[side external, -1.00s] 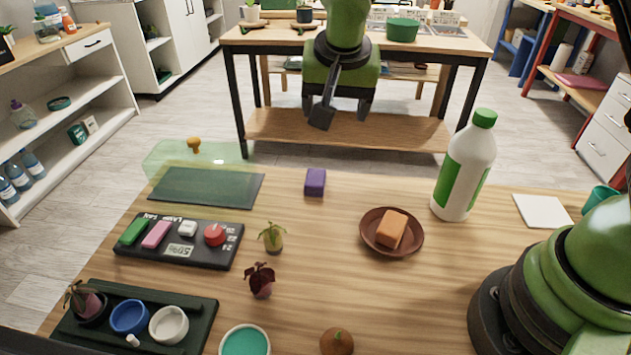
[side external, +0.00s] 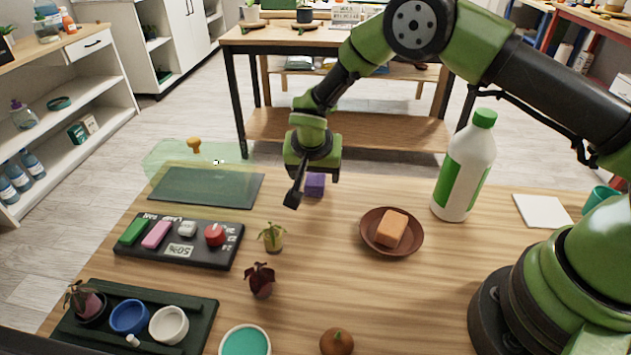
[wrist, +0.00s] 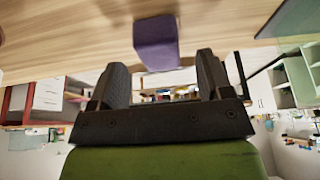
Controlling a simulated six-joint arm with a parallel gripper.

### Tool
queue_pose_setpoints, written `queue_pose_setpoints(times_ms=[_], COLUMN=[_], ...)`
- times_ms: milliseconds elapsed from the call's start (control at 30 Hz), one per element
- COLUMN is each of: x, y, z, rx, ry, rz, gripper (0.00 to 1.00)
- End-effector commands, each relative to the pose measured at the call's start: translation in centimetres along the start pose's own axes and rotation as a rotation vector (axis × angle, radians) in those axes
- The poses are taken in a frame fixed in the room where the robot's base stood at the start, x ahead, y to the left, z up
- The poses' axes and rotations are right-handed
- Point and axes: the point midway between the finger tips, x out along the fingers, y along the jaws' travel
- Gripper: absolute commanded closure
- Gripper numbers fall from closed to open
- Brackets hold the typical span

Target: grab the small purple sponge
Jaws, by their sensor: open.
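The small purple sponge (side external: 315,185) is a block lying on the wooden table near its far edge. My gripper (side external: 313,190) is right above and in front of it in the side view, and its green wrist and dark fingers hide part of the sponge. In the wrist view the sponge (wrist: 156,42) lies just beyond the two black fingertips of my gripper (wrist: 160,72), roughly in line with the gap between them. The fingers are apart with nothing held between them. The exact gap between fingertips and sponge is hard to tell.
An orange sponge (side external: 391,229) rests in a brown saucer (side external: 372,245) to the right. A tall white bottle (side external: 465,165) stands farther right. Small plants (side external: 272,236), (side external: 260,279) and a dark tray (side external: 200,253) with erasers are left. Bare wood lies between the sponge and saucer.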

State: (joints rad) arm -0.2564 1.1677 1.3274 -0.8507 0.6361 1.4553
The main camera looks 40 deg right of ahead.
Motion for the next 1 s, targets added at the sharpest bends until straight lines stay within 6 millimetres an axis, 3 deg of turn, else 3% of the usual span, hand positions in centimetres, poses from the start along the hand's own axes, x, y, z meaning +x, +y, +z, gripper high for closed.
queue_pose_setpoints(times_ms=[133, 400, 633, 1000], x=[1.6, 1.9, 1.8, 1.0], y=[0.0, 0.0, 0.0, -0.1], z=[0.0, 0.0, 0.0, -0.4], rx=[0.000, 0.000, 0.000, 0.000], ry=[0.000, 0.000, 0.000, 0.001], rz=[0.000, -0.001, -0.001, -0.002], gripper=[0.28, 0.28, 0.80, 0.81])
